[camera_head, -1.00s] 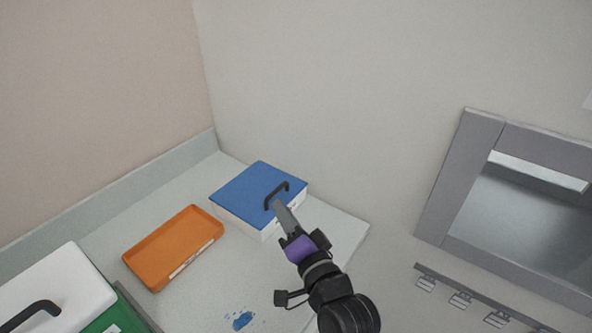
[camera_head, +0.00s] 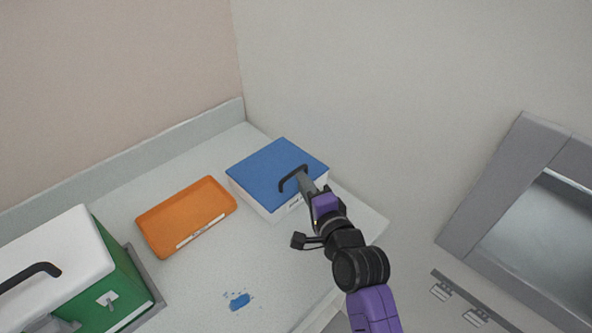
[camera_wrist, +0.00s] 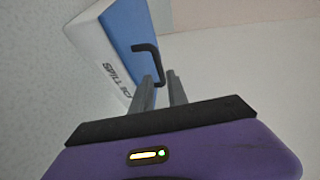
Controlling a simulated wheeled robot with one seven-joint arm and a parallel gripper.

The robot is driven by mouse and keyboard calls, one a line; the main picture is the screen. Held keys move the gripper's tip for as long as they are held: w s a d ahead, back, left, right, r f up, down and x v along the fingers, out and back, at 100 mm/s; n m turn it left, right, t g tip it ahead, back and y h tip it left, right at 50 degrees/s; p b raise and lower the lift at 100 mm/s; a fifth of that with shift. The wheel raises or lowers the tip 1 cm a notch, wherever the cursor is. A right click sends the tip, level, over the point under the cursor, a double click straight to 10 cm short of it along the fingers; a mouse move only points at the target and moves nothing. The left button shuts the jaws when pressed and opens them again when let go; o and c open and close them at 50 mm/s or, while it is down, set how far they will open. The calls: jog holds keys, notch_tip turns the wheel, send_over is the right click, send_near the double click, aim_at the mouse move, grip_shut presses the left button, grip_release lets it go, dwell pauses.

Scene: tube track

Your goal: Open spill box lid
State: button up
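The spill box has a white body (camera_head: 285,208) and a flat blue lid (camera_head: 265,165), and it stands on the counter near the wall corner. The lid lies closed on the body. A black bracket handle (camera_head: 284,182) stands at the lid's right part. My gripper (camera_head: 303,178) reaches the handle from the lower right. In the wrist view, my gripper's two grey fingers (camera_wrist: 160,78) are apart, with part of the black handle (camera_wrist: 146,47) showing between them. A gap shows beside the handle. The box's lettered white side (camera_wrist: 112,72) and blue lid (camera_wrist: 125,25) show there too.
An orange tray (camera_head: 185,215) lies left of the box. A green box with a white lid (camera_head: 55,245) stands at the lower left. A blue spill (camera_head: 239,301) is on the counter (camera_head: 195,290). A grey-framed opening (camera_head: 490,190) is at the right.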

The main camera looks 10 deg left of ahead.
aim_at(295, 172)
jog(key=shift+x, duration=3.15)
grip_shut()
